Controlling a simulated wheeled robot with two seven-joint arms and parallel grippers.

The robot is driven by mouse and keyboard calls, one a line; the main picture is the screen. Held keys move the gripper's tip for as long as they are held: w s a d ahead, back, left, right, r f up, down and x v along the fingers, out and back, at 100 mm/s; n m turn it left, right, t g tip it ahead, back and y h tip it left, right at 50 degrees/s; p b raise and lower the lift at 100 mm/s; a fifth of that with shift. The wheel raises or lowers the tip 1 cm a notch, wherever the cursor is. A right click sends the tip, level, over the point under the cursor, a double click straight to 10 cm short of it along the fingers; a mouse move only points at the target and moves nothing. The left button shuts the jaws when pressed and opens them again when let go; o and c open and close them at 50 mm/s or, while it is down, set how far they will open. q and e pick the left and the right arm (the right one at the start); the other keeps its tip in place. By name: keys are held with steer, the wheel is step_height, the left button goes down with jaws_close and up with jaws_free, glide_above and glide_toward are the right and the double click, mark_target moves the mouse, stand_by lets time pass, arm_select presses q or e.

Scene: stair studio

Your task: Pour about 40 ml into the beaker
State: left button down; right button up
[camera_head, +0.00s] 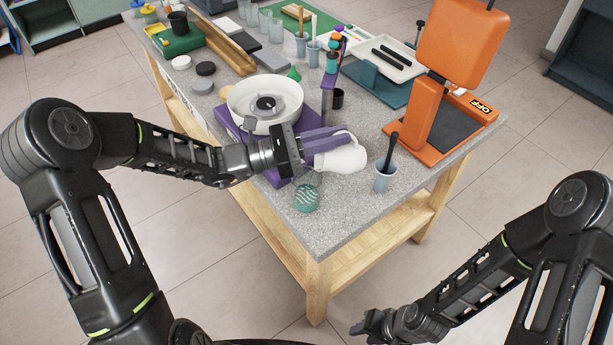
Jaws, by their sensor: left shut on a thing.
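My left gripper (325,141), with purple fingers, is shut on a white rounded vessel (343,158) and holds it above the front part of the table. The vessel looks tilted; its mouth and contents cannot be made out. A clear glass beaker (307,194) with teal-green showing in its lower part stands near the table's front edge, below and left of the vessel. I see no clear stream between them. My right gripper (361,326) is low, off the table near the bottom of the view; its finger gap is too small to tell.
A round white bowl-like device (242,116) on a purple base stands behind my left forearm. A blue-grey cup (384,177) with a dark-handled tool stands right of the vessel. A large orange machine (430,115) fills the table's right. Several items crowd the back.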

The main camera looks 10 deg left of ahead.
arm_select(q)
steer(key=shift+r, duration=0.1)
steer(key=d+r+y+p, duration=0.1)
steer(key=p, duration=0.2)
steer(key=r+g+y+p, duration=0.1)
steer(key=p, duration=0.2)
steer(key=shift+w+d+r+y+p, duration=0.15)
steer(key=shift+w+d+y+p, duration=0.15)
steer(key=shift+d+p, duration=0.1)
steer(key=shift+w+d+f+g+y+p, duration=0.1)
steer(key=shift+d+f+g+y+p, duration=0.15)
steer(key=shift+d+g+y+p, duration=0.6)
steer(key=shift+a+f+y, duration=0.2)
steer(key=shift+f+y, duration=0.15)
steer(key=shift+f, duration=0.05)
steer(key=shift+w+t, duration=0.1)
steer(key=shift+t, duration=0.15)
steer(key=shift+r, duration=0.1)
